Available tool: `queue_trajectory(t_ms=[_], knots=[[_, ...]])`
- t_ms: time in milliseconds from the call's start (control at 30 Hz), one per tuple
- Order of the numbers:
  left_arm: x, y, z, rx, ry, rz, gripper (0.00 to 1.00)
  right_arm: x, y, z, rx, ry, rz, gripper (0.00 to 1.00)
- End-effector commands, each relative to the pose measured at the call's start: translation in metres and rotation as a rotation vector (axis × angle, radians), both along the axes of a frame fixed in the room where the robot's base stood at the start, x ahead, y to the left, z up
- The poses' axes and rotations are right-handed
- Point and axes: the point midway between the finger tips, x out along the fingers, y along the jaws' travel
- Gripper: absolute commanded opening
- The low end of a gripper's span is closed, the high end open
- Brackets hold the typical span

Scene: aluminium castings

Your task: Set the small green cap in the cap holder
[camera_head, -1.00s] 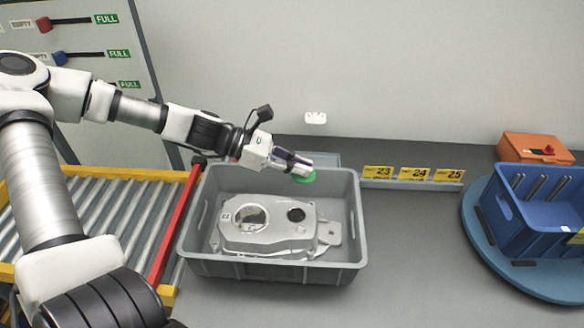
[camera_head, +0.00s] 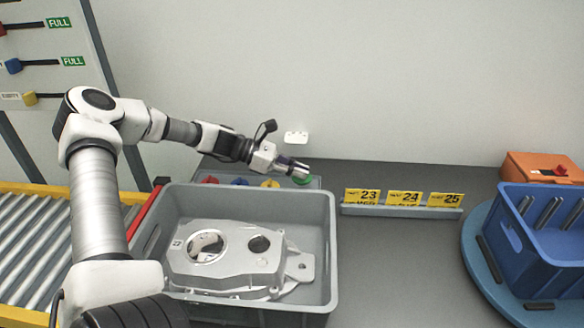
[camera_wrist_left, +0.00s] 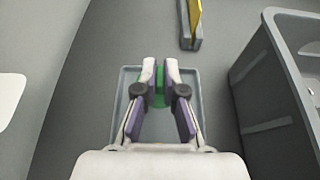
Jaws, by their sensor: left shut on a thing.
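My left gripper (camera_head: 298,167) is shut on the small green cap (camera_head: 301,180), behind the grey bin. In the left wrist view the green cap (camera_wrist_left: 159,98) shows between the fingers of the gripper (camera_wrist_left: 161,72), over a shallow grey tray that looks like the cap holder (camera_wrist_left: 128,76). In the head view the cap holder (camera_head: 316,183) lies between the bin and the wall, with red (camera_head: 209,180), blue (camera_head: 239,182) and yellow (camera_head: 270,184) caps in a row; the green cap is at its right end. Whether it touches the holder I cannot tell. My right gripper is not in view.
The grey bin (camera_head: 327,240) holds an aluminium casting (camera_head: 222,262). A rail (camera_head: 400,211) with yellow number cards stands right of the holder. A blue crate (camera_head: 545,245) sits on a blue turntable (camera_head: 480,262).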

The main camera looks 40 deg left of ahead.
Motion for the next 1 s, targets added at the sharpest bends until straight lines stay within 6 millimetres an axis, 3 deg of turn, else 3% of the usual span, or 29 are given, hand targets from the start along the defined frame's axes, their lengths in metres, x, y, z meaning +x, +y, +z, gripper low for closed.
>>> queue_trajectory(t_ms=[100, 200, 567, 667, 1000], knots=[[0.0, 0.0, -0.026, 0.001, 0.003, 0.001, 0.0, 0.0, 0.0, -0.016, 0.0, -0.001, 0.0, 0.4], [0.0, 0.0, -0.039, 0.001, 0.002, 0.0, 0.0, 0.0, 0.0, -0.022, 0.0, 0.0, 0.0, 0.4], [0.0, 0.0, -0.042, 0.0, -0.002, 0.001, 0.0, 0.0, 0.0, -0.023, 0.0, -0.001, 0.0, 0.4], [0.0, 0.0, -0.041, 0.0, -0.002, 0.001, 0.33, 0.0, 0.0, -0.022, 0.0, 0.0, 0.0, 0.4], [0.0, 0.0, -0.037, 0.0, -0.002, 0.001, 0.33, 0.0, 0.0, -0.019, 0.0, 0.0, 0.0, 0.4]])
